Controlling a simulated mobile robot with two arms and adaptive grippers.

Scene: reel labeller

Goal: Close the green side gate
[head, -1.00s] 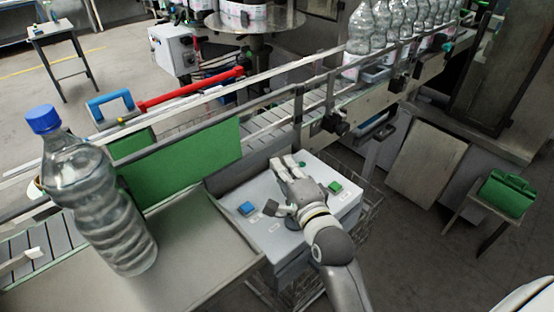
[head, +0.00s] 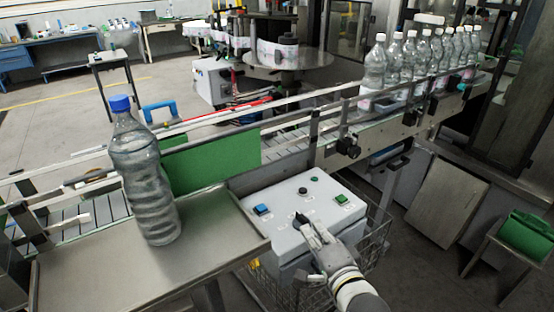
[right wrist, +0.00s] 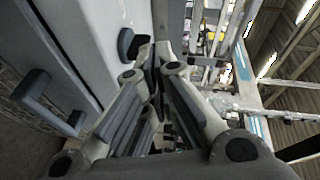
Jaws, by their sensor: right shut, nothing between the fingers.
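A green panel (head: 212,160), which looks like the side gate, stands upright along the near side of the conveyor. The big bottle covers part of its left end. I cannot tell whether it is latched. My right gripper (head: 303,222) is shut and empty over the near part of the grey control box (head: 280,238), right of and apart from the green panel. In the right wrist view the closed fingertips (right wrist: 154,58) are beside a black knob (right wrist: 128,43) on the box; contact is unclear. My left gripper is not in view.
A large clear bottle with a blue cap (head: 148,185) stands on the steel table (head: 105,262) in front of the panel. The box carries a blue button (head: 262,209) and a green button (head: 341,199). Several bottles stand on the conveyor at the upper right. A wire basket (head: 375,240) is beside the box.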

